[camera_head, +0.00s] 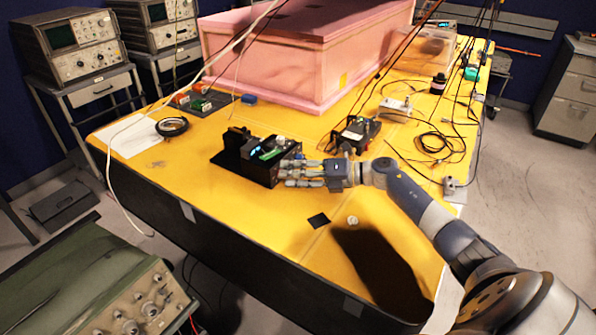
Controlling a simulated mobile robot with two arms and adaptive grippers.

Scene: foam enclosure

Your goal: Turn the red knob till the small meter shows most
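My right gripper (283,173) reaches in from the right, low over the yellow table. Its fingertips are at the right end of a black device (250,163) with green parts on top. I cannot tell whether they touch it or whether the fingers are closed on anything. I cannot make out a red knob; the fingers cover that end of the device. A round black-rimmed dial (172,127) lies at the table's left, by a white sheet. I cannot tell if it is the small meter, and its reading is too small to make out. My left gripper is out of view.
A large pink foam box (290,60) fills the table's back. A black unit with a lit display (355,133) stands behind my gripper. Cables and small parts lie at the right. The front of the yellow table (270,225) is mostly clear.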

